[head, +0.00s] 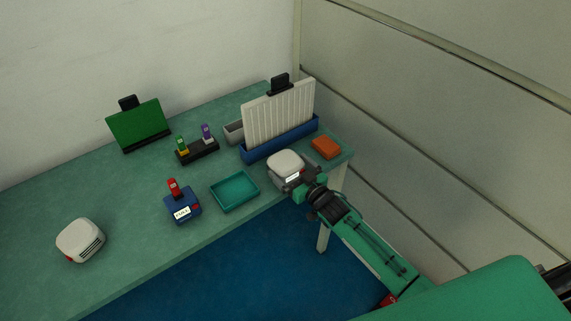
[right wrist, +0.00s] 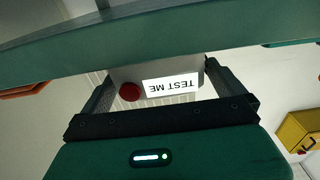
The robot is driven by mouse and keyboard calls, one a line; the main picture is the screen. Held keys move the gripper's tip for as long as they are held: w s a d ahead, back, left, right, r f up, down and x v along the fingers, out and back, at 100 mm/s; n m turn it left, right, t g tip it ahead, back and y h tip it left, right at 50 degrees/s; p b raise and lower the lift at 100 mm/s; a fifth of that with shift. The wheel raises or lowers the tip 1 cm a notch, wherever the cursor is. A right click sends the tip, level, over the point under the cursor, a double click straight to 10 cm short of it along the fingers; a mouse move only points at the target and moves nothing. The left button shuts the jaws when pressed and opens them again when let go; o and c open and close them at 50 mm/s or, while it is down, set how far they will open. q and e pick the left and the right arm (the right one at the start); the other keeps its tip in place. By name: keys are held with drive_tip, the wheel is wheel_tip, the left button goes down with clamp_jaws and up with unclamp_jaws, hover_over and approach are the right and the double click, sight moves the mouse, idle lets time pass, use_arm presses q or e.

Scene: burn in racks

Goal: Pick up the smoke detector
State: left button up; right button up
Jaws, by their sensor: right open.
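Two white rounded smoke detectors are on the green table. One (head: 285,160) is near the front edge at the right end. The other (head: 80,239), with dark slots and a red spot, stands at the left. My right gripper (head: 297,180) is open at the front of the right-hand detector. In the right wrist view that detector (right wrist: 190,68) shows a red button and an upside-down "TEST ME" label between the open fingers (right wrist: 162,85). I cannot tell whether the fingers touch it. My left gripper is not in view.
A teal tray (head: 235,203) and a blue labelled block (head: 183,206) lie left of the gripper. A blue rack (head: 252,153) holding a ribbed white panel stands behind. An orange block (head: 326,147) is to the right. A green panel (head: 137,124) stands at the back left.

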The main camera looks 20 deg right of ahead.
drive_tip(key=shift+w+a+f, duration=0.1)
drive_tip(key=shift+w+a, duration=0.15)
drive_tip(key=shift+w, duration=0.35)
drive_tip(key=shift+c, duration=0.4)
drive_tip(key=c, duration=0.7)
drive_tip(key=shift+c, duration=0.2)
drive_tip(key=shift+r, duration=0.2)
